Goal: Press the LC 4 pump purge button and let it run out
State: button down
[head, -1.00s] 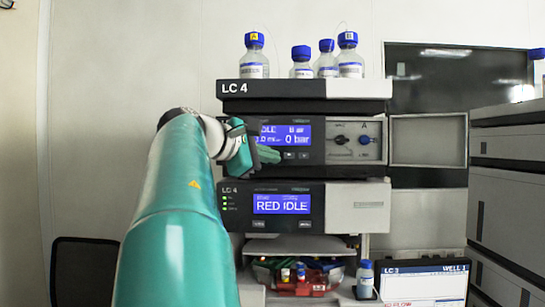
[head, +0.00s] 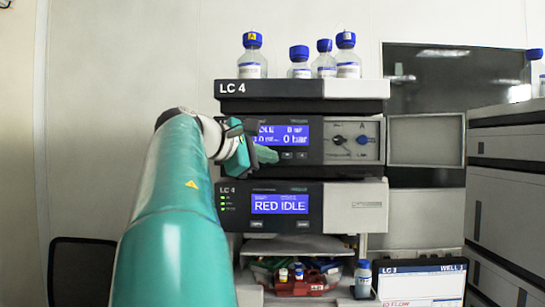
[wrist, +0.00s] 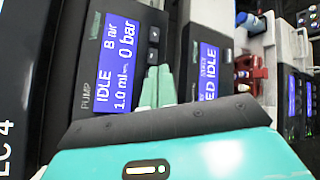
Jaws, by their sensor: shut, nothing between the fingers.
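The LC 4 stack's pump module (head: 258,162) has a blue display (head: 297,135) reading IDLE and 0 bar; in the wrist view this display (wrist: 118,62) reads IDLE, 1.0 ml and 0 bar. Two small dark buttons (head: 295,155) sit below the display; they also show in the wrist view (wrist: 153,44). I cannot read their labels. My gripper (head: 270,155) is shut and empty, its green fingertips just left of these buttons in the head view. In the wrist view the fingertips (wrist: 158,75) lie close beside the button row; whether they touch the panel I cannot tell.
Below the pump is a module whose display (head: 280,204) reads RED IDLE. Blue-capped bottles (head: 252,62) stand on top of the stack. A valve panel (head: 354,140) with knobs is right of the buttons. A red tray (head: 305,280) with small vials and a monitor (head: 422,285) are lower down.

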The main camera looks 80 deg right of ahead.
dwell(0.7)
jog(key=shift+w+d, duration=0.15)
jog(key=shift+d, duration=0.25)
jog(key=shift+d, duration=0.4)
dwell(0.5)
dwell(0.3)
jog(key=shift+a, duration=0.8)
jog(key=a, duration=0.2)
jog(key=s+a, duration=0.1)
jog(key=a, duration=0.2)
jog(key=shift+s, duration=0.15)
jog(key=shift+f, duration=0.1)
dwell(0.7)
